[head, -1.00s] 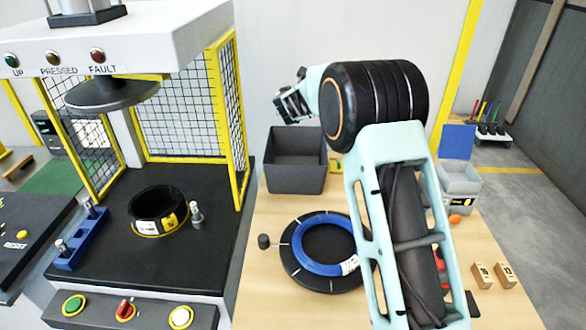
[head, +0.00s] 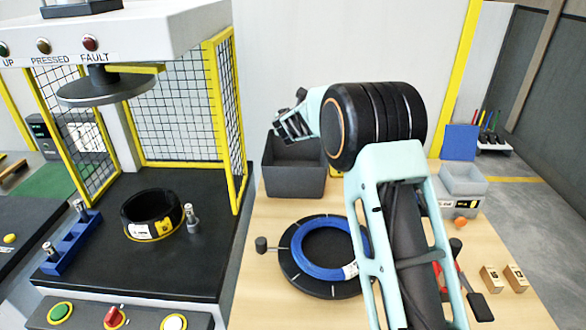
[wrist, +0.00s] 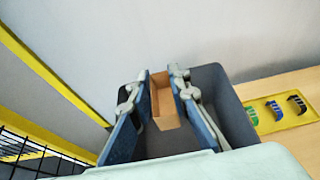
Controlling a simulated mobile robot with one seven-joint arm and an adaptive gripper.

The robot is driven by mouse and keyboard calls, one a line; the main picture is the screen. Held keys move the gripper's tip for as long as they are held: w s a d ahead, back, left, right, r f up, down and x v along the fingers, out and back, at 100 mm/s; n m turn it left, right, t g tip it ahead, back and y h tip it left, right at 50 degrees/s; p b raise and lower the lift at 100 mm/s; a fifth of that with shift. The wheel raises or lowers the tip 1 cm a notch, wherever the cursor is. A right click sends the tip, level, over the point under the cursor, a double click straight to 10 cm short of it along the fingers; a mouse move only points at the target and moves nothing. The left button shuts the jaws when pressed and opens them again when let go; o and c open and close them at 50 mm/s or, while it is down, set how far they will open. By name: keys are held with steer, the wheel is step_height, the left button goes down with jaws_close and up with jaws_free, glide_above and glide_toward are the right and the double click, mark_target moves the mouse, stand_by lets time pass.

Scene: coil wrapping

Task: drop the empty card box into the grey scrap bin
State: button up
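The grey scrap bin (head: 293,180) stands at the back left of the wooden table; it also fills much of the wrist view (wrist: 230,105). My gripper (head: 283,132) is above the bin, tilted downward. In the wrist view the brown card box (wrist: 165,108) sits between the two fingers of my gripper (wrist: 160,82), over the bin opening. The fingers appear closed on its sides, though a clear contact on the left side is hard to see. The box does not show in the head view.
A coil in blue (head: 300,262) lies on a round black stand in mid-table. A light grey container (head: 463,185), small card boxes (head: 491,279) and tools are at the right. The caged press (head: 150,190) stands close left of the bin.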

steer(key=o, duration=0.5)
steer(key=v, duration=1.2)
